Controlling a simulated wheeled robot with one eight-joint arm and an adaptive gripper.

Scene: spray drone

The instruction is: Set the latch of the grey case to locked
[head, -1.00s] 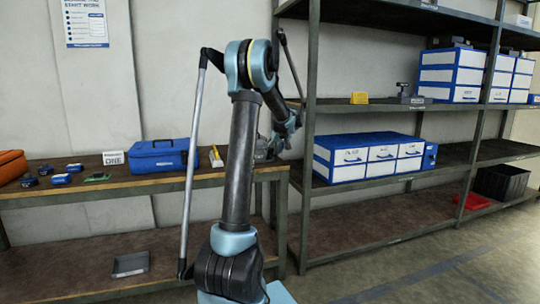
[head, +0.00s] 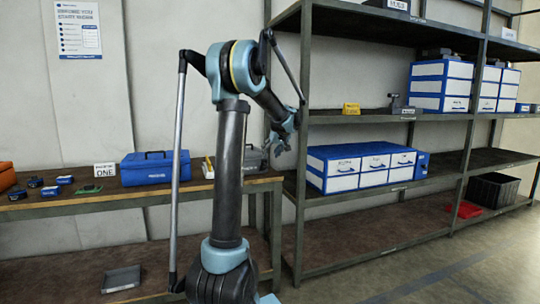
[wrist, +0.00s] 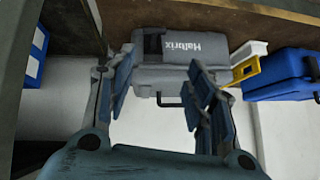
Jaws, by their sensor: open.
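The grey case (wrist: 185,75) is on the bench, seen in the wrist view beyond and between my fingers, with the word on its face and a dark handle (wrist: 170,99). A dark patch (wrist: 153,43) shows on its face; I cannot tell whether it is the latch, or how the latch is set. In the head view the case (head: 254,158) is partly hidden behind my arm. My gripper (wrist: 160,88) is open, with nothing between its fingers. In the head view my gripper (head: 279,143) is above and right of the case.
A blue case (head: 155,168) and a yellow item (wrist: 243,70) stand beside the grey case on the bench (head: 120,195). A shelf rack (head: 300,110) with blue-and-white drawer boxes (head: 360,165) stands close on the right of my arm.

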